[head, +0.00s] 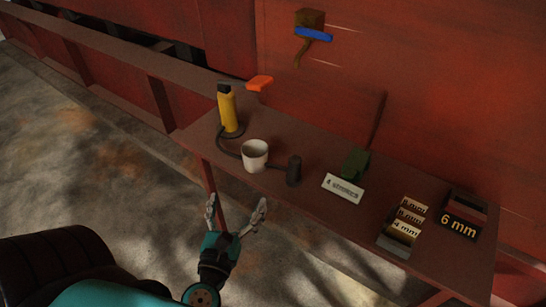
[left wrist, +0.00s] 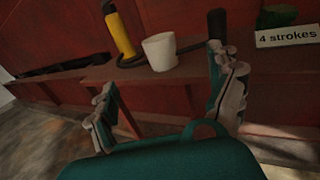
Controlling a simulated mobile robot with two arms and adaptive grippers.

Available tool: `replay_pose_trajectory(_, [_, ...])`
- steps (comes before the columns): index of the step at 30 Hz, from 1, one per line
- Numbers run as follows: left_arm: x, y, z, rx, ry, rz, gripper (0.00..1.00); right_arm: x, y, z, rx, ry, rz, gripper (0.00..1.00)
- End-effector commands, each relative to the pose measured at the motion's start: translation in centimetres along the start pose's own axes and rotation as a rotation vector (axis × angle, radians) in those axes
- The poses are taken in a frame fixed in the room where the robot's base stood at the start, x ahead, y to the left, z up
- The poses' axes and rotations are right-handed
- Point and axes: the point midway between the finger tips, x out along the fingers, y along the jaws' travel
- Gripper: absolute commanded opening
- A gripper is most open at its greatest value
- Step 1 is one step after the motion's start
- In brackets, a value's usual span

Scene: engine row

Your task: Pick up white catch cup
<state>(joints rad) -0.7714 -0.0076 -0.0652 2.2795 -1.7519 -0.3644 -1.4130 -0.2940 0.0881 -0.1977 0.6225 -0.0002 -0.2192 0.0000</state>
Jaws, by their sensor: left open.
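The white catch cup (head: 255,156) stands upright on the red-brown bench (head: 325,215) near its front edge, left of the middle. It also shows in the left wrist view (left wrist: 160,52), beyond and between my fingers. My left gripper (head: 236,210) is open and empty. It is in front of the bench and lower in the picture than the cup, apart from it. In the left wrist view its two fingers (left wrist: 168,100) are spread wide. My right gripper is in neither view.
A yellow cylinder (head: 227,112) with a dark hose stands left of the cup, and a dark cylinder (head: 294,170) right of it. Further right are a "4 strokes" sign (head: 343,188), a green block (head: 355,162), a box of labelled cards (head: 402,228) and a "6 mm" box (head: 459,227).

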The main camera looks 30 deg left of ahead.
Motion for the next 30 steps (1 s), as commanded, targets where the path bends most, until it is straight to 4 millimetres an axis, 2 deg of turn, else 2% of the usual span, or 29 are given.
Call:
replay_pose_trajectory(1, [0.3,0.1,0.7,0.016,-0.012,0.002,0.9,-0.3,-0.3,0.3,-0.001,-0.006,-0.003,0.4])
replay_pose_trajectory(5, [2.5,0.1,1.3,0.02,-0.017,0.004,0.9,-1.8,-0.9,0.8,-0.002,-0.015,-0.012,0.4])
replay_pose_trajectory(10, [6.3,0.0,1.3,0.017,-0.016,0.002,0.9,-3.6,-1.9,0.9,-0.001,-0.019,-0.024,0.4])
replay_pose_trajectory(15, [9.8,0.0,1.1,0.016,-0.014,0.001,0.9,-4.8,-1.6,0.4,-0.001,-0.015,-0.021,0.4])
replay_pose_trajectory(19, [11.5,0.0,0.9,0.015,-0.013,0.001,0.9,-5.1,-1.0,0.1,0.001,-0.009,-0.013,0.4])
replay_pose_trajectory(26, [13.0,-0.1,0.8,0.014,-0.012,0.0,0.9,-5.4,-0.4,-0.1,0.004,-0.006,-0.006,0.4])
replay_pose_trajectory(30, [15.3,-0.2,0.7,0.014,-0.013,0.002,0.9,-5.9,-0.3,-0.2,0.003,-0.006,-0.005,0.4])
